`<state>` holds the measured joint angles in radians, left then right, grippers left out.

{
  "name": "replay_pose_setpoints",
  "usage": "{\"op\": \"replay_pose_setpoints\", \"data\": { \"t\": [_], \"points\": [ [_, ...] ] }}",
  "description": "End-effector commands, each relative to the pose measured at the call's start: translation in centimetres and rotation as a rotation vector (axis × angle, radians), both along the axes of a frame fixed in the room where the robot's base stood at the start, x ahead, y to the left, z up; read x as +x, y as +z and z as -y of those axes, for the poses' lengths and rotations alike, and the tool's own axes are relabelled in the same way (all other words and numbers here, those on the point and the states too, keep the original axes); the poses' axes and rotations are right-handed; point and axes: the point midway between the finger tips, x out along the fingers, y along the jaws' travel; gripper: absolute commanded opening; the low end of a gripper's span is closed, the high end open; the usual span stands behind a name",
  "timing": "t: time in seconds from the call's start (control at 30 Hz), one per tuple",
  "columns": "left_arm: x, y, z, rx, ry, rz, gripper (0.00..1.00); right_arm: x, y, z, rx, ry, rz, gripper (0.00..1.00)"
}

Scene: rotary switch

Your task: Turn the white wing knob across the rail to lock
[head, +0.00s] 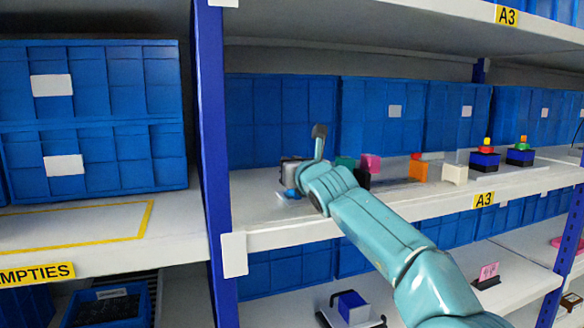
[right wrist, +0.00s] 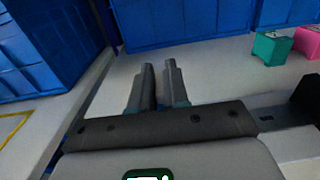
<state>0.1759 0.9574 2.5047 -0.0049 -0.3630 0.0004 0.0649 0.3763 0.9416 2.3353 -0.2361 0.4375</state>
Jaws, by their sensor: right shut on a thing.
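My right gripper (head: 290,172) is at the left end of the middle shelf, low over a small blue-based unit (head: 291,194). In the right wrist view its two grey fingers (right wrist: 158,75) point away from the camera, close together and nearly parallel, with a narrow gap between their tips. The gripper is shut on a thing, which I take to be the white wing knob. The knob and the rail are hidden behind the fingers and the gripper body, so I cannot tell the knob's angle. Bits of blue show beside the finger bases. My left gripper is not in view.
Right of the gripper on the shelf stand a pink block (head: 371,163), an orange block (head: 418,171), a white block (head: 455,173) and blue units with coloured tops (head: 484,159). Blue bins (head: 382,118) line the back. A blue upright (head: 213,130) stands close at left.

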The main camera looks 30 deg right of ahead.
Motion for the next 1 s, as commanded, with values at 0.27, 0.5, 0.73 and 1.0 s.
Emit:
{"op": "replay_pose_setpoints", "data": {
  "t": [0.27, 0.5, 0.73, 1.0],
  "points": [
    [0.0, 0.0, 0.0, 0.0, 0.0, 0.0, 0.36, 0.1, -0.2, -0.1, 0.001, 0.001, -0.005, 0.36],
    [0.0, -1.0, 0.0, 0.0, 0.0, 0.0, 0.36, -1.1, -0.4, -0.4, 0.0, 0.002, -0.002, 0.36],
    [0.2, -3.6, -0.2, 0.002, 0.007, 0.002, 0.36, -6.6, -0.5, -1.7, 0.0, 0.003, 0.0, 0.36],
    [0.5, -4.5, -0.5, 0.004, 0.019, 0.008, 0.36, -12.9, -0.3, -3.4, 0.001, 0.003, -0.003, 0.36]
  ]
}}
